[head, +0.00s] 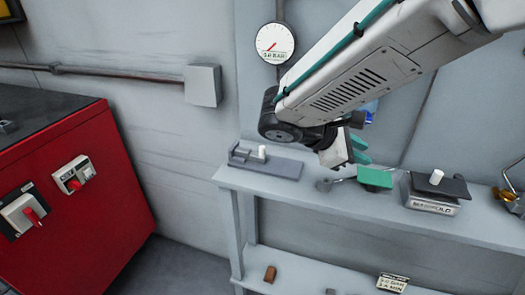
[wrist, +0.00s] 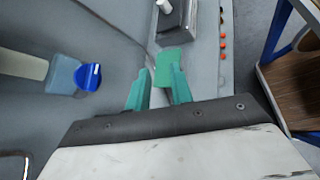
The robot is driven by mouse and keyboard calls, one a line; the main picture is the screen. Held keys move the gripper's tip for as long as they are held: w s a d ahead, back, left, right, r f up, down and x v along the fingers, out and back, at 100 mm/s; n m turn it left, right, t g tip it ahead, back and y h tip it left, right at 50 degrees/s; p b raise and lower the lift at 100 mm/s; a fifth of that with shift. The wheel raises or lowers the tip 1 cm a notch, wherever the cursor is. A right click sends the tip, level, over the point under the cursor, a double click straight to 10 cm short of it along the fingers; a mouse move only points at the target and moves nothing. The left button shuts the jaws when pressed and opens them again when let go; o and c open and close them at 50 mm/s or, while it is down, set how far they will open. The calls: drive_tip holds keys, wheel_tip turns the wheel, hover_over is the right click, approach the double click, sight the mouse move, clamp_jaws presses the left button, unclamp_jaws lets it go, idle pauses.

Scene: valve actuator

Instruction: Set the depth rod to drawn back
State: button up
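No part is plainly marked as the depth rod. A grey slide-like fixture (head: 268,164) with a white knob (head: 262,151) sits at the shelf's left end. A box-shaped device (head: 432,203) with a dark top and a white knob (head: 437,177) stands farther right, and its knob also shows at the top of the wrist view (wrist: 164,6). A green block (head: 375,178) lies between them. My gripper (head: 360,150) is above and left of the green block in the head view. Its teal fingers (wrist: 159,70) are apart, with the green block (wrist: 168,59) beyond them; contact is unclear.
The shelf (head: 300,192) runs along the wall. A red cabinet (head: 85,200) stands left. A round gauge (head: 275,43) hangs above. The lower shelf holds small items.

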sight(260, 153)
drive_tip(key=w+a+f+n+t, duration=0.1)
drive_tip(key=w+a+n+t, duration=0.1)
drive_tip(key=a, duration=0.2)
drive_tip(key=w+a+f+n+t, duration=0.2)
drive_tip(key=w+a+n, duration=0.1)
drive_tip(key=a, duration=0.2)
drive_tip(key=w+a+f+n+t+h, duration=0.1)
drive_tip(key=w+a+f+n+t, duration=0.1)
drive_tip(key=a, duration=0.3)
drive_tip(key=shift+w+a+f+n+t, duration=0.1)
drive_tip(key=shift+w+f+n+t, duration=0.15)
drive_tip(key=shift+n+t, duration=0.4)
drive_tip(key=a+f+n+t, duration=0.1)
drive_tip(key=a+n, duration=0.1)
drive_tip(key=a, duration=0.1)
drive_tip(key=a+f+n+t+y, duration=0.1)
drive_tip(key=a+f+t, duration=0.1)
drive_tip(key=a, duration=0.1)
drive_tip(key=w+a+f+n+t+y, duration=0.1)
drive_tip(key=a+n+t, duration=0.1)
drive_tip(key=a, duration=0.2)
drive_tip(key=shift+a+f+n, duration=0.1)
drive_tip(key=shift+f+n, duration=0.25)
drive_tip(key=shift+w+a+f, duration=0.1)
drive_tip(key=shift+w, duration=0.1)
drive_tip(key=x, duration=0.7)
drive_tip(key=shift+w, duration=0.1)
clamp_jaws()
